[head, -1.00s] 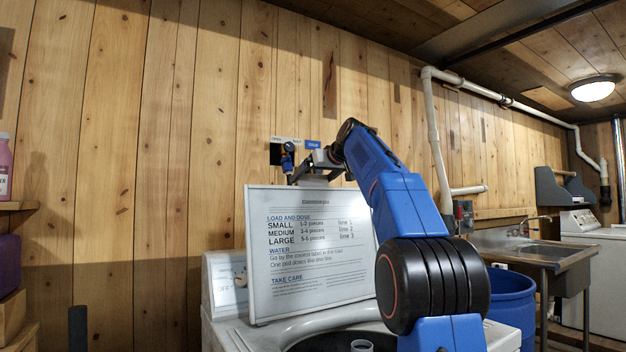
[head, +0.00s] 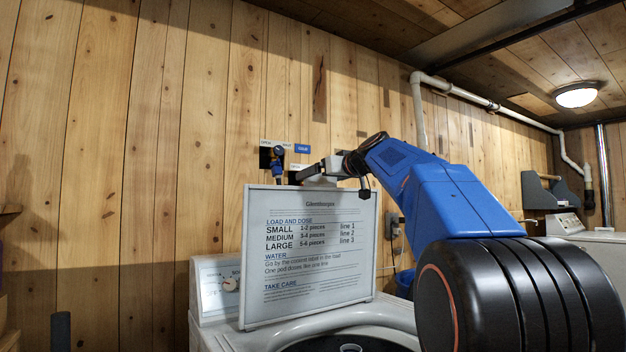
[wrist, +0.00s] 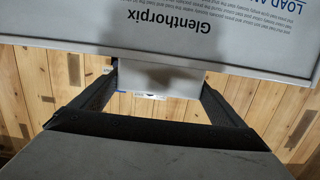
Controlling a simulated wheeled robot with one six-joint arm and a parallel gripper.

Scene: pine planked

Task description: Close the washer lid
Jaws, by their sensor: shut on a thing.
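The washer (head: 215,318) is a white top-loader whose lid (head: 318,275) stands upright, open, with printed instructions facing me. The dark opening of the tub (head: 350,342) shows below it. My gripper (head: 312,174) is at the lid's top edge, reached from the right by my blue arm. In the wrist view, my gripper (wrist: 160,80) has one finger on each side of a pale tab (wrist: 158,76) that juts from the lid's edge, and is shut on it. The lid (wrist: 235,40) fills the top of that view, its print upside down.
The pine wall (head: 150,150) stands close behind the lid, with a valve box (head: 277,160) just above it. The washer's control panel (head: 215,285) is behind the lid at left. A blue barrel (head: 404,284) and a second white machine (head: 590,236) are to the right.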

